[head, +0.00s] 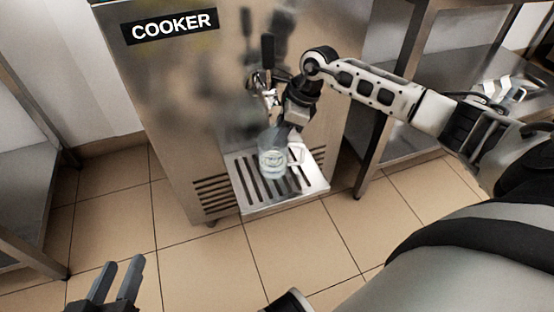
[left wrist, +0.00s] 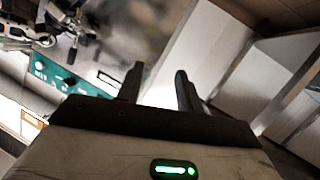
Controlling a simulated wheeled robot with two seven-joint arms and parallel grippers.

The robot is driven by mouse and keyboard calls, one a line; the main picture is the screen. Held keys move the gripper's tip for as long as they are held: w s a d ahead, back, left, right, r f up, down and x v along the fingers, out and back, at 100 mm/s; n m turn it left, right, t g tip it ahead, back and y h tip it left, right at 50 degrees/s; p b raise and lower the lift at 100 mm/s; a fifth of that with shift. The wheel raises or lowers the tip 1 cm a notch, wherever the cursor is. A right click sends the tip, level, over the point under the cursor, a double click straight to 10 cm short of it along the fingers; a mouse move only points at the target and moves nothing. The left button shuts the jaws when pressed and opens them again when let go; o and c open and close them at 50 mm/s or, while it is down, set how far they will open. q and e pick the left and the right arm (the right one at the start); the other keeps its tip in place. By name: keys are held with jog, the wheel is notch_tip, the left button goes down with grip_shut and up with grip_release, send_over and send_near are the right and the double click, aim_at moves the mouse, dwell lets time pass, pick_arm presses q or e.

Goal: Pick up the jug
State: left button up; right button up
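The clear jug (head: 272,163) stands upright on the slotted drip tray (head: 255,203) of the machine marked COOKER, below its tap. Its pale handle (head: 297,154) points right. My right gripper (head: 293,127) reaches down from the upper right, just above and beside the handle. Its fingertips are dark and overlap the jug's edge, so I cannot tell whether they touch or close on it. My left gripper (head: 123,263) is low at the left, far from the jug. Its fingers stand apart and empty, as the left wrist view (left wrist: 159,78) also shows.
The steel COOKER machine (head: 170,80) fills the middle, with its black-handled tap (head: 267,52) close to my right gripper. Steel shelving stands at the right (head: 440,60) and a steel table (head: 25,190) at the left. The tiled floor (head: 190,260) in front is clear.

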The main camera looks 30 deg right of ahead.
jog(key=shift+f, duration=0.2)
grip_shut()
jog(key=shift+r, duration=0.15)
